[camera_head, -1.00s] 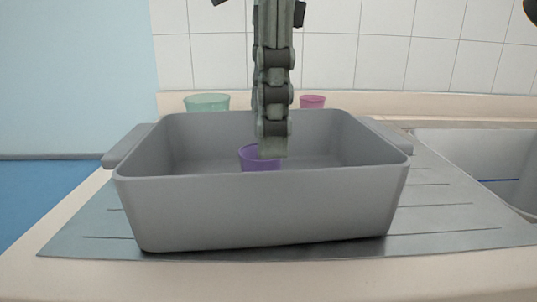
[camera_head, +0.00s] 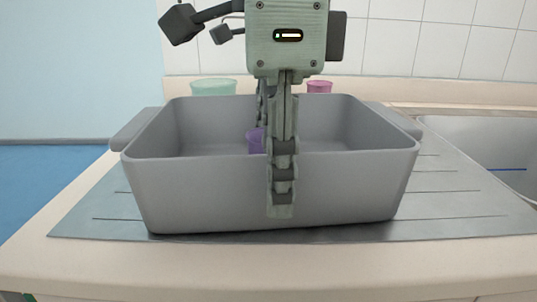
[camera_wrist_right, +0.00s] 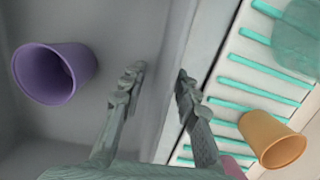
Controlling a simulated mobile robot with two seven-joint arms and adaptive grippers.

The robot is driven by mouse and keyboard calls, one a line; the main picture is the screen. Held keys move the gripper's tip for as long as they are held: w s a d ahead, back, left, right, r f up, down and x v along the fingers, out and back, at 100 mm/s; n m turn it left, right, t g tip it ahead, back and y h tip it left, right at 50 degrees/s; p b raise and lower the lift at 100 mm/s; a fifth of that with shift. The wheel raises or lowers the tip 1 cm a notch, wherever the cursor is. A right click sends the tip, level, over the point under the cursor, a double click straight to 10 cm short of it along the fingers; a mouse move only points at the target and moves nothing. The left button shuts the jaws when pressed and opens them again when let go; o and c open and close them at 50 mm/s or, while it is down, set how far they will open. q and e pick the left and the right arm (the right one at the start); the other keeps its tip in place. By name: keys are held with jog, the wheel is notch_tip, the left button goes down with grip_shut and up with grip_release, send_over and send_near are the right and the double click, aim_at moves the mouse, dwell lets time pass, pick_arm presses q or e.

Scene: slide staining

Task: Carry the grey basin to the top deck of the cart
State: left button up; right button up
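The grey basin (camera_head: 205,195) stands upright on the metal draining board, with a purple cup (camera_head: 256,143) inside. The cart is not in view.
A green cup (camera_head: 213,87) and a pink cup (camera_head: 319,87) stand behind the basin. An orange cup (camera_wrist_right: 272,140) stands near teal slats (camera_wrist_right: 262,92) in the right wrist view. A sink (camera_head: 470,130) is at right. The near counter strip (camera_head: 270,270) is clear.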

pick_arm(q)
jog(key=shift+c, duration=0.4)
pick_arm(e)
jog(key=shift+c, duration=0.5)
pick_arm(q)
grip_shut()
pick_arm(e)
grip_shut()
